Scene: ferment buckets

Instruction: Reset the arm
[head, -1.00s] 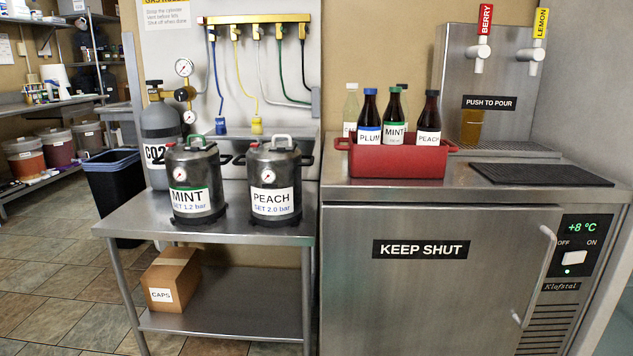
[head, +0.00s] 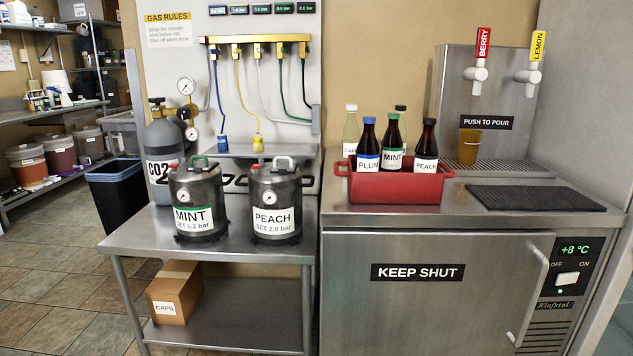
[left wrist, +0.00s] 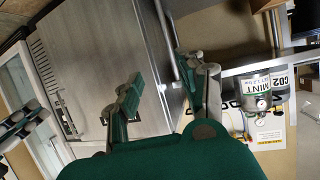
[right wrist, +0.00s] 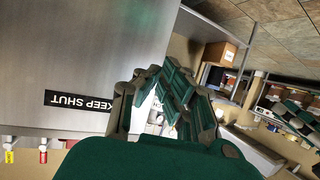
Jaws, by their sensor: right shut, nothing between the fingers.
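My left gripper (left wrist: 165,90) shows in the left wrist view with its green fingers apart and nothing seen between them. Behind it are the steel cooler's door and handle. My right gripper (right wrist: 172,95) shows in the right wrist view with its fingers together and empty. It is in front of the cooler, beside the "KEEP SHUT" label (right wrist: 79,101). Neither gripper shows in the head view. How far either one is from the cooler is hard to tell.
The cooler (head: 420,315) stands right, with a red bottle crate (head: 395,187) and taps on top. The steel table (head: 125,240) at left holds a MINT keg (head: 197,200) and a PEACH keg (head: 275,202). A CAPS box (head: 173,292) sits below. Tiled floor is open at left.

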